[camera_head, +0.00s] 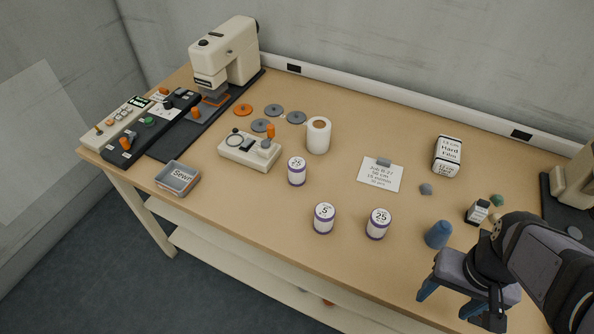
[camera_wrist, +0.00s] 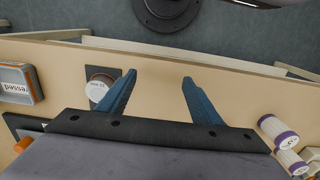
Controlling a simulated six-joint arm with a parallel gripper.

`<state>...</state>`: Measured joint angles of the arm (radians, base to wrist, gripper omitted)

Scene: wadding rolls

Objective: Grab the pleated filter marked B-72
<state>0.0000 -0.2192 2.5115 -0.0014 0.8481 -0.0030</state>
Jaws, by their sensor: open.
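I cannot read the marking B-72 on anything, and I see no clearly pleated filter. Three white rolls with purple bands stand on the table: one farther back (camera_head: 297,171), one in front (camera_head: 324,218) and one right of it (camera_head: 378,223). Two such rolls show at the right of the wrist view (camera_wrist: 279,132). A round white-topped item (camera_wrist: 97,90) on a dark square pad is beside my left finger in the wrist view; its small print is unreadable. My gripper (camera_head: 447,300) is open and empty near the front right edge; its blue fingers (camera_wrist: 159,76) point down.
The middle front has free room.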

